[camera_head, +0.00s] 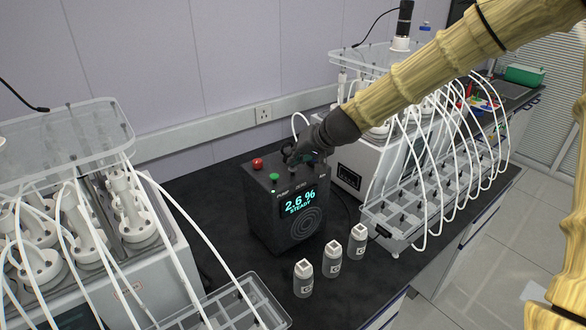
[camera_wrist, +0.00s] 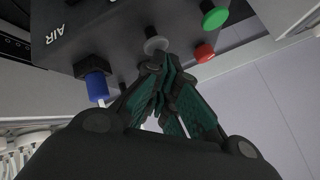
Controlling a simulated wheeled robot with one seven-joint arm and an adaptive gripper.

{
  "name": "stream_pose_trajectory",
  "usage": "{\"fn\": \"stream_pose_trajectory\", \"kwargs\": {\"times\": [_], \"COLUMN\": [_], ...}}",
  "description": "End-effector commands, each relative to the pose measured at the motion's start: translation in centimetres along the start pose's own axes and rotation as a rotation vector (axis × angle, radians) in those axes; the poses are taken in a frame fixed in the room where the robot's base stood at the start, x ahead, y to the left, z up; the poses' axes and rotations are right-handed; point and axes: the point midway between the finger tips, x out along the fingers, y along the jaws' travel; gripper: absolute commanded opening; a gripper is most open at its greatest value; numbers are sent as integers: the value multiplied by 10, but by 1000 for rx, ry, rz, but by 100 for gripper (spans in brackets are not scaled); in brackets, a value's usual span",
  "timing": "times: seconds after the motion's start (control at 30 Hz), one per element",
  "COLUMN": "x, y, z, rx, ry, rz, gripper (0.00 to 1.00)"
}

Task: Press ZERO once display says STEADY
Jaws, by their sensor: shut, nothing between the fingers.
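The black analyser box (camera_head: 270,215) stands on the dark bench, and its display (camera_head: 299,201) reads "2.6 %" with "STEADY" below. Its top carries a red button (camera_head: 257,163) and a green button (camera_head: 274,177). The labels PUMP, ZERO and AIR run along the front top edge. My gripper (camera_head: 293,157) is shut and empty over the box top, behind the ZERO label. In the wrist view, my fingertips (camera_wrist: 163,64) are right by a grey button (camera_wrist: 156,45), between the blue fitting (camera_wrist: 96,86) and the red button (camera_wrist: 204,53). I cannot tell whether they touch it.
Three small bottles (camera_head: 332,258) stand in a row in front of the box. Reactor units with white tubes stand at left (camera_head: 130,235) and right (camera_head: 375,140). A clear rack (camera_head: 405,215) sits at right. The bench front edge is close to the bottles.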

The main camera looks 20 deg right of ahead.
Motion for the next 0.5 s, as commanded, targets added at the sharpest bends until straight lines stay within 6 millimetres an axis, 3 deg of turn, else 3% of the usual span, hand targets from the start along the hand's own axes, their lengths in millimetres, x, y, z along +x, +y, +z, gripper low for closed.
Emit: {"fn": "stream_pose_trajectory", "kwargs": {"times": [0.5], "x": [4], "y": [3], "z": [3], "rx": [0], "ry": [0], "rz": [0], "gripper": [0]}}
